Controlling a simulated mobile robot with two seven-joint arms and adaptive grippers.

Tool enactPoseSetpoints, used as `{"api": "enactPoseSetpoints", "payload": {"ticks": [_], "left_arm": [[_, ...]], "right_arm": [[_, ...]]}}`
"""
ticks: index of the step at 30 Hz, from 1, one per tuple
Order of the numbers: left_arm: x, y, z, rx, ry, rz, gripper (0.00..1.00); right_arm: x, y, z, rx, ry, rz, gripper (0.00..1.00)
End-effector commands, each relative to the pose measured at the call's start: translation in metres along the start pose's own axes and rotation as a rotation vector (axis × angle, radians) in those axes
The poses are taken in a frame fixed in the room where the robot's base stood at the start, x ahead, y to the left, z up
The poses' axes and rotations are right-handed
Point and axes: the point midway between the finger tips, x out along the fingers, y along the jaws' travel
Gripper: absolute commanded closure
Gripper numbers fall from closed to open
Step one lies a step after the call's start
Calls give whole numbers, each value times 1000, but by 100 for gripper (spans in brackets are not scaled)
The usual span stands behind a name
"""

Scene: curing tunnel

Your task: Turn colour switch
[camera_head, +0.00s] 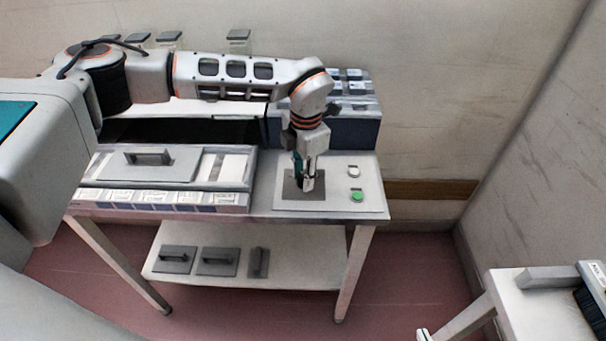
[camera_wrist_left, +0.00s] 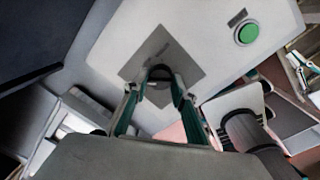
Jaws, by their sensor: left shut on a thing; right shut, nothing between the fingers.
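The switch panel (camera_head: 338,205) is a pale plate at the right end of the bench, with a dark grey square (camera_head: 289,191) on it. In the left wrist view the square (camera_wrist_left: 189,65) carries a dark, rounded switch knob (camera_wrist_left: 160,71). My left gripper (camera_head: 306,187) reaches down over the square. In the wrist view its green-edged fingers (camera_wrist_left: 158,92) are closed around the knob, hiding part of it. The knob's setting cannot be read.
A handled plate (camera_head: 125,164) lies on the bench to the left. Several handled grey pieces lie on the lower shelf (camera_head: 293,274). Another table (camera_head: 527,308) stands at lower right.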

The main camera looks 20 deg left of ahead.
Motion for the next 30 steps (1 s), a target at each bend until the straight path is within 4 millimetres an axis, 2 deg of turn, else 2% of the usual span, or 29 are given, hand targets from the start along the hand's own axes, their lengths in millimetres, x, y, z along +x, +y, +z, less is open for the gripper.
{"api": "enactPoseSetpoints", "payload": {"ticks": [9, 24, 25, 26, 27, 30], "left_arm": [[1, -1, 0, -111, 9, -1, 96], [1, -2, 0, -129, 10, -2, 96], [1, -2, 0, -129, 10, -2, 72], [1, -2, 0, -129, 10, -2, 64], [1, -2, 0, -129, 10, -2, 58], [1, -1, 0, -129, 9, -2, 58]], "right_arm": [[0, 0, 1, 0, 0, 0, 100], [0, 0, 1, 0, 0, 0, 100], [0, 0, 1, 0, 0, 0, 100], [0, 0, 1, 0, 0, 0, 100], [0, 0, 1, 0, 0, 0, 100], [0, 0, 1, 0, 0, 0, 100]]}}
